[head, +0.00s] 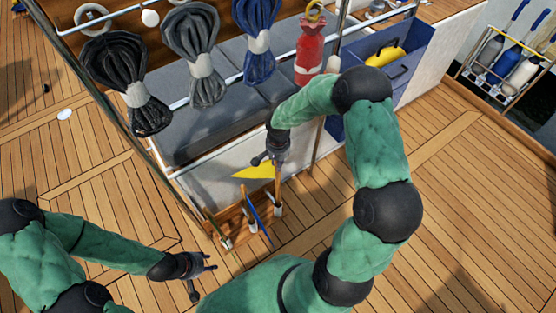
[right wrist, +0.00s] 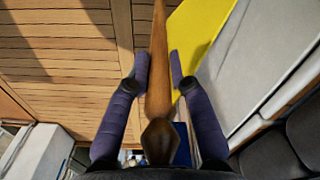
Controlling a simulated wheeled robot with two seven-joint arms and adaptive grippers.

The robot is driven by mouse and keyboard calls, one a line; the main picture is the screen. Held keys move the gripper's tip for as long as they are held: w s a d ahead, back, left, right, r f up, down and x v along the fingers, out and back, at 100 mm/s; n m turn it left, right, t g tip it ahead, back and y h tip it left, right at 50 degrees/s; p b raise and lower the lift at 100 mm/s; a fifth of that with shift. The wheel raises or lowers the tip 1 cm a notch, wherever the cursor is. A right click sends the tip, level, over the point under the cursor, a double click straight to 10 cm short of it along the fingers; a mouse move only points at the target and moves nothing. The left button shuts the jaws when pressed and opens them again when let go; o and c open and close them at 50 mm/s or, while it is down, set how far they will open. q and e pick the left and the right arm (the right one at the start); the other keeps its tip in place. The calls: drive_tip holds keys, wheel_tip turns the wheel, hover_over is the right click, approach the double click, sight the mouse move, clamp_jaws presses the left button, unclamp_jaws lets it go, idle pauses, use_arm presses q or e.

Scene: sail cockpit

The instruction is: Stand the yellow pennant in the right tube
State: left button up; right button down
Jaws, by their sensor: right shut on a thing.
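The yellow pennant (head: 254,171) hangs beside the low white side panel, its cloth spread to the left of its wooden staff. My right gripper (head: 268,160) is shut on this staff near the cloth. In the right wrist view the brown staff (right wrist: 158,65) runs between the two dark fingers (right wrist: 159,72), with the yellow cloth (right wrist: 198,35) to its right. The staff points down at the right tube (head: 277,210), a pale tube on a wooden rack; whether its lower end is inside, I cannot tell. My left gripper (head: 208,267) is open and empty above the deck.
A blue stick (head: 257,220) leans at the middle tube (head: 252,227); another pale tube (head: 227,243) stands at left. A blue bin (head: 390,60) stands behind my right arm. Deck at right is clear.

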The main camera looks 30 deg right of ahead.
drive_tip(key=shift+f, duration=1.5)
drive_tip(key=c, duration=1)
unclamp_jaws()
wheel_tip(320, 180, up, 12)
